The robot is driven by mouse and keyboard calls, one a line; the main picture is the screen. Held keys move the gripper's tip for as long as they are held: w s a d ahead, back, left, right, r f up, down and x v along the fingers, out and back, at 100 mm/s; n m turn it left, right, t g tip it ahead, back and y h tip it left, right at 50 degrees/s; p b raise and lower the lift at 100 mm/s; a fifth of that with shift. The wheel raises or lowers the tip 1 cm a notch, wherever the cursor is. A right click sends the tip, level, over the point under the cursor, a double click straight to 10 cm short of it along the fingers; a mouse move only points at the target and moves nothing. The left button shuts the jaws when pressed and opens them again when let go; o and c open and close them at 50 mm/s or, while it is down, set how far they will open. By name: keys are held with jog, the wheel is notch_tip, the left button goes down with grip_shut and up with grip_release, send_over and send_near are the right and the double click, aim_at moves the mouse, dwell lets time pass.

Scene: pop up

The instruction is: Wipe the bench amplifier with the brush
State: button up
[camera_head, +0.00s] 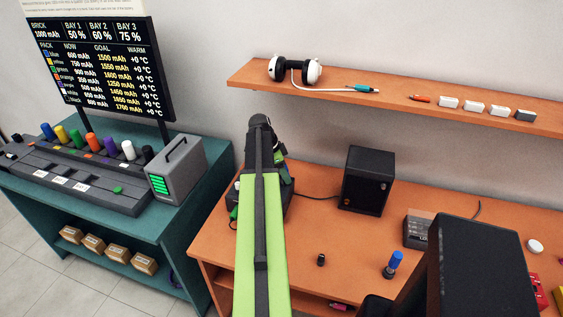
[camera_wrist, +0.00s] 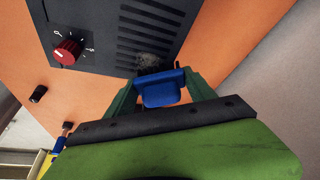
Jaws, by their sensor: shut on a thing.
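In the wrist view my gripper (camera_wrist: 160,92) is shut on a blue block-like piece, seemingly the handle of the brush (camera_wrist: 160,90). The dark bristle end lies just beyond it, at the vented top of the bench amplifier (camera_wrist: 85,25). The amplifier is a dark box with slots and a red knob. A pale grey smudge (camera_wrist: 150,59) shows on the slots right by the bristles; I cannot tell if they touch. In the head view my arm hides most of the amplifier and the brush; my gripper (camera_head: 283,172) shows only in part.
A black speaker (camera_head: 368,180) stands right of my arm on the orange bench (camera_head: 320,220). A small black cylinder (camera_head: 321,260) and a blue-topped item (camera_head: 393,264) stand nearer. A shelf (camera_head: 400,105) runs above along the wall. A teal bench (camera_head: 190,215) with a grey box (camera_head: 177,170) is at left.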

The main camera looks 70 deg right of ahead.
jog(key=shift+d, duration=0.55)
jog(key=shift+a, duration=2.1)
notch_tip(320, 180, up, 4)
jog(key=p, duration=0.4)
jog(key=shift+s+d+r, duration=0.1)
jog(key=shift+s+r, duration=0.05)
jog(key=shift+r, duration=0.05)
notch_tip(320, 180, up, 3)
jog(key=p, duration=0.3)
jog(key=shift+r, duration=0.15)
jog(key=b, duration=0.6)
send_over(282, 184)
notch_tip(282, 184, down, 6)
jog(key=shift+f, duration=0.1)
jog(key=shift+f+b, duration=0.9)
jog(key=shift+f, duration=0.15)
